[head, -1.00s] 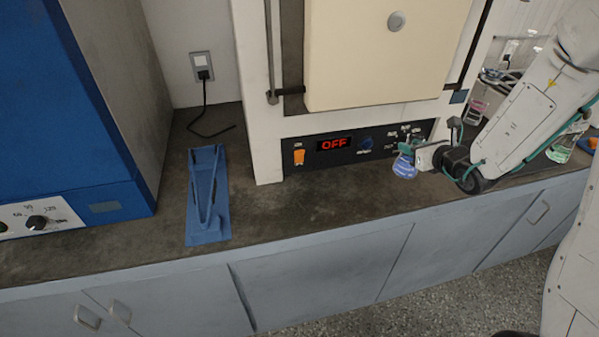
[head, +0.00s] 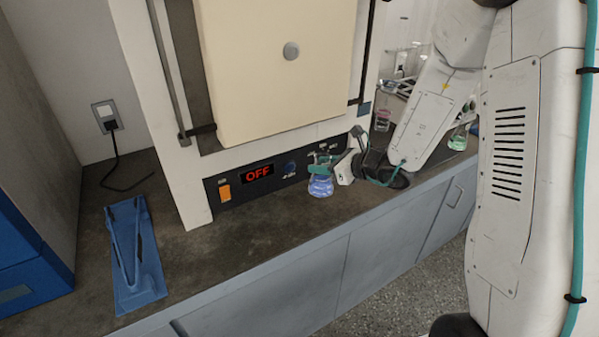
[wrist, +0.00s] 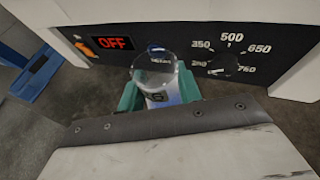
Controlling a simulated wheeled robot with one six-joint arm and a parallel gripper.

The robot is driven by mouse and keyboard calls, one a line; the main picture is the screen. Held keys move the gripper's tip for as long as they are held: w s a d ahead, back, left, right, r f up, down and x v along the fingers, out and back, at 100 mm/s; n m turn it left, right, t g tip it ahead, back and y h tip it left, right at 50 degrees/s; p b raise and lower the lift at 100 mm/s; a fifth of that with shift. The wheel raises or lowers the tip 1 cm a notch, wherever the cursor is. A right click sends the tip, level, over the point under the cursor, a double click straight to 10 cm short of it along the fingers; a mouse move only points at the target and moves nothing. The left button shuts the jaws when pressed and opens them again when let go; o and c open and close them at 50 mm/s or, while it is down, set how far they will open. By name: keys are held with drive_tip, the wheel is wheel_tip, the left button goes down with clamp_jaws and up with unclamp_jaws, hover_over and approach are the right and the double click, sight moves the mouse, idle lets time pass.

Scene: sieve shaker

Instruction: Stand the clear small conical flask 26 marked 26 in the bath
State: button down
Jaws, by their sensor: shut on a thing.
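A small clear conical flask (head: 320,186) with bluish liquid is in front of the furnace's control panel in the head view. My gripper (head: 322,162) is shut on its upper part, with teal fingers at both sides of the neck. In the wrist view the flask (wrist: 157,78) shows its round mouth and part of a dark mark ending in 6, between the teal fingertips (wrist: 160,97). The flask looks about upright. I cannot tell whether its base is clear of the bench. I cannot make out the bath for certain.
The furnace (head: 270,70) with its OFF display stands behind the flask. A blue stand (head: 135,255) lies on the bench at left. Bare bench (head: 240,255) lies between.

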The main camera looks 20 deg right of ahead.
drive_tip(key=w+a, duration=0.4)
drive_tip(key=shift+w+a+f, duration=0.15)
drive_tip(key=shift+f, duration=0.2)
wheel_tip(320, 180, down, 4)
drive_tip(key=shift+r, duration=0.35)
drive_tip(key=c, duration=1)
unclamp_jaws()
drive_tip(key=shift+o, duration=0.2)
